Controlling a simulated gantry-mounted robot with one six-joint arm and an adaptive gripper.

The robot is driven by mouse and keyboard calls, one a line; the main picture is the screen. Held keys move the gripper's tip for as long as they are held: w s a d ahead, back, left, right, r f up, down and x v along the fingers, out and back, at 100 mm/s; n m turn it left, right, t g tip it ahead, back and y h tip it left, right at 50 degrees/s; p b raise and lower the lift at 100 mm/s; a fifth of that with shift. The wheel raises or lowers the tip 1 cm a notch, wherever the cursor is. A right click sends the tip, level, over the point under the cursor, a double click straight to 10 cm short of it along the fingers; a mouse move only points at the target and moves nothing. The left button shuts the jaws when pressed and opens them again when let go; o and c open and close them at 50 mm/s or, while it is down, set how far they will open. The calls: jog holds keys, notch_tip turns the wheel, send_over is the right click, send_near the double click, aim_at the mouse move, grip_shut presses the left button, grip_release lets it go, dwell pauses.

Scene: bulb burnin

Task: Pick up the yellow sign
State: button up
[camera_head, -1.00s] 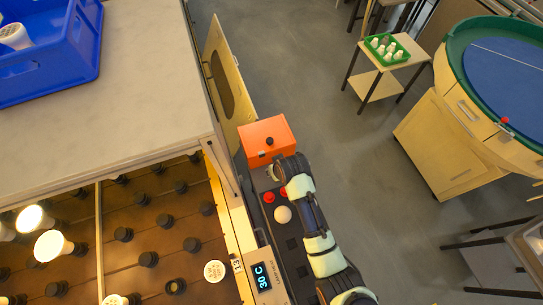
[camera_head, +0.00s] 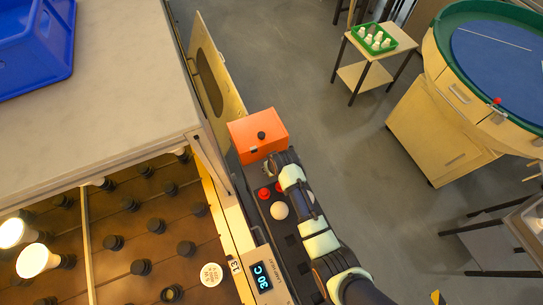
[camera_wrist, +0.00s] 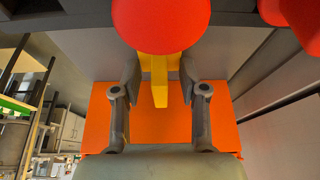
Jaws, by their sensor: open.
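My gripper (camera_wrist: 159,100) is open, its two fingers apart over the orange box (camera_wrist: 160,125) in the wrist view. A narrow yellow piece (camera_wrist: 159,82) shows between the fingers, partly behind a round red top (camera_wrist: 161,20); I cannot tell whether it is the yellow sign or whether a finger touches it. In the head view my gripper (camera_head: 276,166) is just below the orange box (camera_head: 257,132), and the yellow piece is not visible there. A small yellow-and-black piece (camera_head: 437,298) shows at the bottom right edge, mostly cut off.
A blue crate (camera_head: 35,45) stands on top. Open floor (camera_head: 370,190) lies to the right.

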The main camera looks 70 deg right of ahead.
grip_shut()
notch_tip(320, 180, up, 20)
jog(key=p, duration=0.6)
